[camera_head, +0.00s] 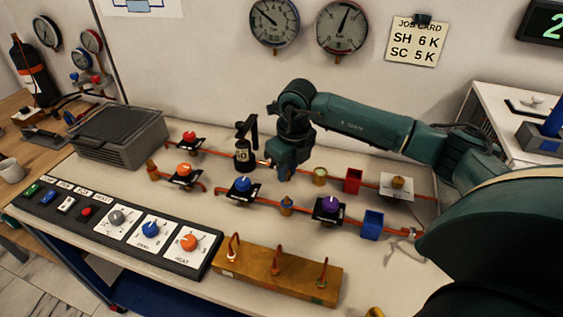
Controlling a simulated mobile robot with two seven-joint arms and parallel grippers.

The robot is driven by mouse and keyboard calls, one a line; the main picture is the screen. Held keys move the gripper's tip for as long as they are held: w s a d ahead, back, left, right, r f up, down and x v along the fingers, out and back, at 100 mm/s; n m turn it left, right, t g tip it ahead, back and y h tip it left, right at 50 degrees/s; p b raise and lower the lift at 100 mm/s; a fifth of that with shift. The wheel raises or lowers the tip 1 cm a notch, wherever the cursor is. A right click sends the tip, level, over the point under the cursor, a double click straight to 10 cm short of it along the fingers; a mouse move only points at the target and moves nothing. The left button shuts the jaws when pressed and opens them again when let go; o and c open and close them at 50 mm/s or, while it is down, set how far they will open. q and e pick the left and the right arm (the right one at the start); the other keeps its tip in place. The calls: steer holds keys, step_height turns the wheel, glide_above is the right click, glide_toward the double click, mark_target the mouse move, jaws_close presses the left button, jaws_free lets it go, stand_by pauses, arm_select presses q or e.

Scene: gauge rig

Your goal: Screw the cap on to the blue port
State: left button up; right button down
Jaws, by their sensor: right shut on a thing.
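My right gripper (284,173) points down over the rear part of the bench panel. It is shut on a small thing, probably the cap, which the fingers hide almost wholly. A small brass fitting (287,203) with what looks like a bluish band stands just in front of it; it may be the blue port, but I cannot tell for sure. A pale, green-banded fitting (320,175) stands to the gripper's right. The gripper is apart from both. My left gripper is not in view.
Valves with orange (184,170), blue (243,184) and purple (329,205) knobs stand close by on red pipes. A red box (353,181) and a blue box (372,225) are to the right. A brass block (277,275) with copper hooks lies in front.

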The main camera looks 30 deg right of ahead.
mark_target(288, 180)
steer(key=shift+s+r, duration=0.1)
steer(key=shift+s, duration=0.2)
steer(key=shift+f+b, duration=0.55)
steer(key=shift+f, duration=0.05)
step_height(288, 180, down, 3)
steer(key=shift+w+b, duration=0.1)
steer(key=shift+b, duration=1.15)
steer(key=shift+f, duration=0.3)
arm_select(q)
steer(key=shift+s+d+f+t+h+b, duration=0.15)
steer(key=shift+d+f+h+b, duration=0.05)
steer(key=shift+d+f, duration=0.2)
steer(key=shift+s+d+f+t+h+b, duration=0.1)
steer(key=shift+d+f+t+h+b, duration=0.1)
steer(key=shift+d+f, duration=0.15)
arm_select(e)
steer(key=shift+f, duration=0.25)
arm_select(q)
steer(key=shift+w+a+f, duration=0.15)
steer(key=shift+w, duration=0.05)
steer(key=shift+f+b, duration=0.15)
steer(key=shift+b, duration=0.15)
arm_select(e)
steer(key=shift+f, duration=0.15)
